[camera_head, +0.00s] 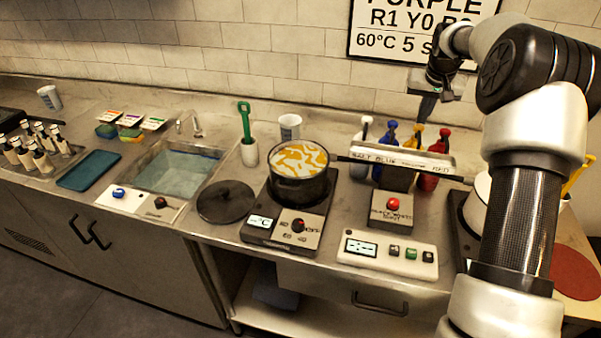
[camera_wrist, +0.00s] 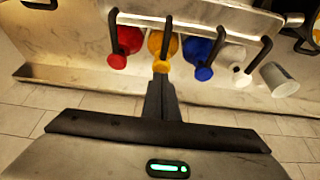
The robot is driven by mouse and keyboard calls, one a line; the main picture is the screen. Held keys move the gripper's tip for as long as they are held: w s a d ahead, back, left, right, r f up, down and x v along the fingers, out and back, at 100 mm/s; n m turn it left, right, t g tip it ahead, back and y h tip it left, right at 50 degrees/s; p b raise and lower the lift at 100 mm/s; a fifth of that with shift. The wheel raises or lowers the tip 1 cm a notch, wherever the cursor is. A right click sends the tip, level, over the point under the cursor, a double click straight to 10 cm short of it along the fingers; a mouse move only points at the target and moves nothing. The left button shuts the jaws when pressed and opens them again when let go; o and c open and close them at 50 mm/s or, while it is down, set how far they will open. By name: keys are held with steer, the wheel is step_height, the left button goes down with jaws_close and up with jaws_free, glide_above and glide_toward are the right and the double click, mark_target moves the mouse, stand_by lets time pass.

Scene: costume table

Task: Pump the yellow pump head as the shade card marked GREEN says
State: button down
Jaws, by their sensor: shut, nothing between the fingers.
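In the wrist view the yellow pump head (camera_wrist: 160,67) is right at my fingertips. My gripper (camera_head: 424,116) is shut and empty, pointing down just above the yellow pump head; whether it touches cannot be told. It also shows in the wrist view (camera_wrist: 160,84). A wall card (camera_head: 420,25) reads PURPLE, partly cut off. No card marked GREEN is readable.
The red pump (camera_head: 436,160) and blue pump (camera_head: 387,140) stand close on either side, with the white pump (camera_head: 362,145) farther left. A pot (camera_head: 299,188) with orange-and-white contents sits on a hot plate. A control box (camera_head: 388,258) stands in front.

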steer(key=shift+r, duration=0.2)
steer(key=shift+r+p, duration=2.25)
steer(key=shift+r, duration=0.6)
steer(key=s+a+r+n, duration=0.1)
steer(key=s+a+r, duration=0.5)
steer(key=s, duration=0.4)
steer(key=s+a+r, duration=0.4)
steer(key=s+r, duration=0.4)
steer(key=s, duration=0.1)
steer(key=s+a+f, duration=0.2)
steer(key=s+f, duration=0.1)
steer(key=s, duration=1)
steer(key=s+a+f+n+t, duration=0.1)
steer(key=s+a+f, duration=0.1)
steer(key=s, duration=1.1)
steer(key=shift+a+f+y, duration=0.3)
steer(key=shift+f+y, duration=0.1)
steer(key=shift+f, duration=0.05)
